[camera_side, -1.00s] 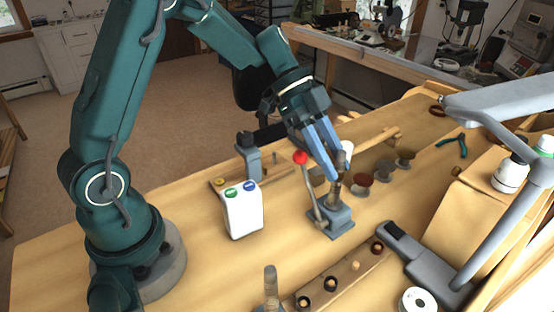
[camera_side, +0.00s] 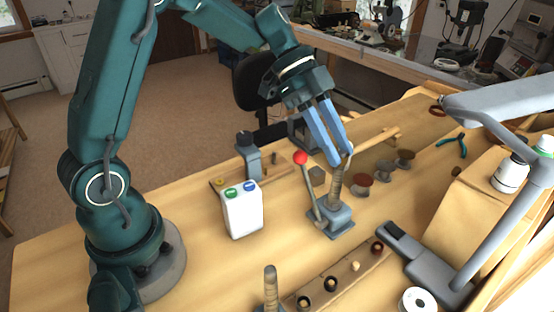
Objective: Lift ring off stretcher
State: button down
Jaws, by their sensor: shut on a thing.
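The ring stretcher (camera_side: 335,216) is a grey-blue block on the bench with a ribbed, brownish upright mandrel (camera_side: 337,186) and a lever topped by a red ball (camera_side: 300,157). My gripper (camera_side: 339,157) points down at the top of the mandrel, its two long blue fingers close together. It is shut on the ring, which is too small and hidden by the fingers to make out. The fingertips overlap the mandrel's upper end in this view. I cannot tell whether the ring still encircles the mandrel or is clear above it.
A white box with green and blue buttons (camera_side: 243,212) stands left of the stretcher. A wooden strip with several rings (camera_side: 342,278) lies in front. A grey lamp arm (camera_side: 505,215) stands at right.

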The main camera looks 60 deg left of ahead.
jog(key=shift+r, duration=0.7)
jog(key=shift+r, duration=0.1)
notch_tip(320, 180, up, 2)
jog(key=shift+r, duration=0.15)
jog(key=shift+s, duration=0.1)
dwell(0.3)
